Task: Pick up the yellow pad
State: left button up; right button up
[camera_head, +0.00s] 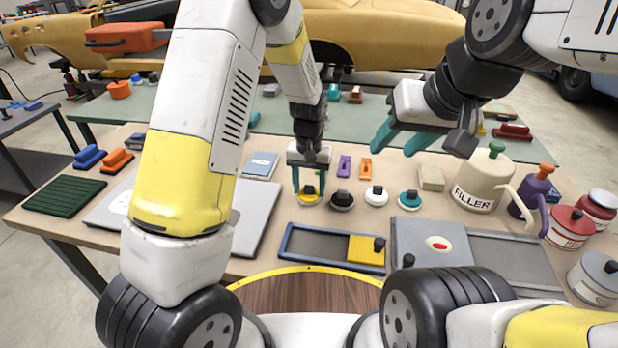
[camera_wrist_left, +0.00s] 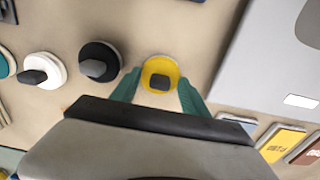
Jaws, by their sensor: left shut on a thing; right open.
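The yellow pad (camera_head: 309,196) is a round yellow disc with a dark knob, at the left end of a row of similar pads on the table. My left gripper (camera_head: 309,183) points down over it, its green fingers on either side, shut on the pad. In the left wrist view the yellow pad (camera_wrist_left: 160,75) lies between the fingertips of the left gripper (camera_wrist_left: 160,85). The pad looks at table level; I cannot tell whether it is lifted. My right gripper (camera_head: 396,143) is open and empty, above the table at the right.
Black (camera_head: 342,200), white (camera_head: 376,195) and teal (camera_head: 409,200) pads stand to the right. A blue-rimmed tray (camera_head: 290,240) lies in front. A grey panel (camera_head: 257,215) lies left. A cream filler can (camera_head: 482,185) and several tins stand at the right.

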aim_at(309, 185)
pick_arm(q)
jog(key=shift+c, duration=0.5)
jog(key=shift+r, duration=0.2)
grip_shut()
jog(key=shift+r, duration=0.3)
notch_tip(309, 185, up, 2)
jog(key=shift+r, duration=0.15)
jog(key=shift+s+d+r, duration=0.2)
jog(key=shift+s+d, duration=0.05)
jog(key=shift+s, duration=0.4)
jog(key=s+d, duration=0.1)
jog(key=s, duration=0.3)
jog(key=s+d+r, duration=0.1)
jog(key=s+d, duration=0.1)
jog(key=s, duration=0.3)
jog(key=s+d, duration=0.2)
jog(key=s, duration=0.2)
jog(key=shift+s+d+r, duration=0.1)
jog(key=shift+s+r, duration=0.05)
jog(key=shift+s, duration=0.25)
